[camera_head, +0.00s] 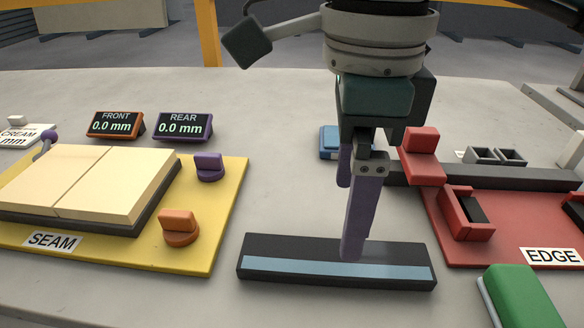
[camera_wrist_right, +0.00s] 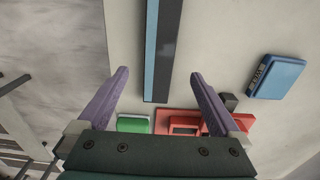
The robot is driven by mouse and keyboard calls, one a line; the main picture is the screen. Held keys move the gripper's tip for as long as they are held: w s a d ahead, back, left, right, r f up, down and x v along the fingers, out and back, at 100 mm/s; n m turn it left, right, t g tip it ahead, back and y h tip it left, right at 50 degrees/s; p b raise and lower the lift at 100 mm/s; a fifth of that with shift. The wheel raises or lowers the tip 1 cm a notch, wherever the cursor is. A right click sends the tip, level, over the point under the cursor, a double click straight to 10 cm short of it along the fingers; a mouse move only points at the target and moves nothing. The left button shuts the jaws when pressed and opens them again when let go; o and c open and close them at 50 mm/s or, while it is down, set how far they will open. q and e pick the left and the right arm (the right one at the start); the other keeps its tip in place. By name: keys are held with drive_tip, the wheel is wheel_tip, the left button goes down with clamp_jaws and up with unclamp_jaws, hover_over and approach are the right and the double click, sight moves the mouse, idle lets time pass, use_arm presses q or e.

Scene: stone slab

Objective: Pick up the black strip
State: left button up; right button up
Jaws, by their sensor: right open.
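The black strip (camera_head: 290,247) lies flat on the stone slab at the front middle, with a light blue band along its near side. My right gripper (camera_head: 349,222) points down over its right half, open and empty. In the head view the near finger overlaps the strip; whether it touches I cannot tell. In the right wrist view the strip (camera_wrist_right: 170,60) runs lengthwise, its end between the two purple fingers of the right gripper (camera_wrist_right: 158,74), with a gap on each side. My left gripper is not in view.
Left is a yellow SEAM board (camera_head: 226,217) with cream blocks and knobs. Right are a red EDGE board (camera_head: 500,248), a dark bar (camera_head: 520,178) and a green block (camera_head: 522,298). A blue box (camera_head: 331,142) stands behind the gripper. Two displays (camera_head: 115,124) (camera_head: 183,126) read 0.0 mm.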

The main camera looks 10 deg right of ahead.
sight(335, 257)
wheel_tip(335, 257, down, 8)
drive_tip(key=shift+a+f, duration=0.1)
drive_tip(key=shift+f, duration=0.1)
drive_tip(key=shift+c, duration=0.4)
clamp_jaws()
idle(0.5)
drive_tip(key=shift+r, duration=0.1)
